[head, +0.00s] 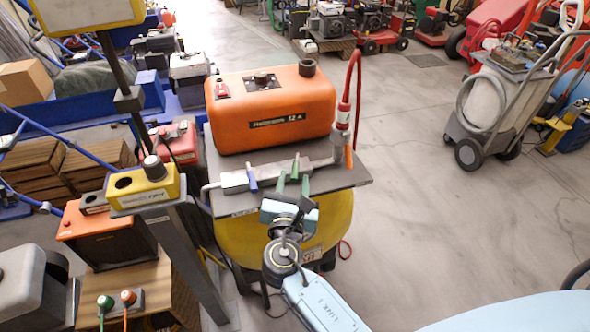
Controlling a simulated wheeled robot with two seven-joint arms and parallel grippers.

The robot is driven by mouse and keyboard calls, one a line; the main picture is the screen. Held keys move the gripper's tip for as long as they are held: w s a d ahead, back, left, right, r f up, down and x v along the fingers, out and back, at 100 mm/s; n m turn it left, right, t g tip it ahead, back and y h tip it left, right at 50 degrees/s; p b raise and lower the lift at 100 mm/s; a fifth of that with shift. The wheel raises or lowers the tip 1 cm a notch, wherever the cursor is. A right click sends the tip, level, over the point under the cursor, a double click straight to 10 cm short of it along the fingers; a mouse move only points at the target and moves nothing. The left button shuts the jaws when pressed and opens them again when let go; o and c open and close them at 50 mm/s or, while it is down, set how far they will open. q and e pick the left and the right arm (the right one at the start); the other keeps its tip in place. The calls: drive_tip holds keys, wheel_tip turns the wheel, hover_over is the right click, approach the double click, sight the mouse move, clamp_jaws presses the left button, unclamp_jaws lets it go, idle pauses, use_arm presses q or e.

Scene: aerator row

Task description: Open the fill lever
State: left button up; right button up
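A grey valve bar (235,182) lies on the dark top plate above a yellow tank (235,235). It carries a blue lever (252,178) on the left, a green lever (296,165) in the middle and an orange lever (348,157) at the right end. No label shows which is the fill lever. My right gripper (293,184) reaches in from below, its two greenish fingers spread at the front edge of the plate. The green lever's upper part shows between and beyond the fingertips; I cannot tell whether they touch it. My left gripper is not in view.
An orange tank (270,108) stands behind the bar. A red hose (357,85) rises at its right end. A post with a yellow box (145,190) stands close on the left, above crates and an orange battery-like box (108,232). The floor to the right is free up to a grey cart (490,100).

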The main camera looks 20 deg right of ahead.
drive_tip(key=v, duration=0.8)
drive_tip(key=shift+s+a, duration=0.15)
drive_tip(key=shift+s, duration=0.2)
drive_tip(key=shift+c, duration=0.5)
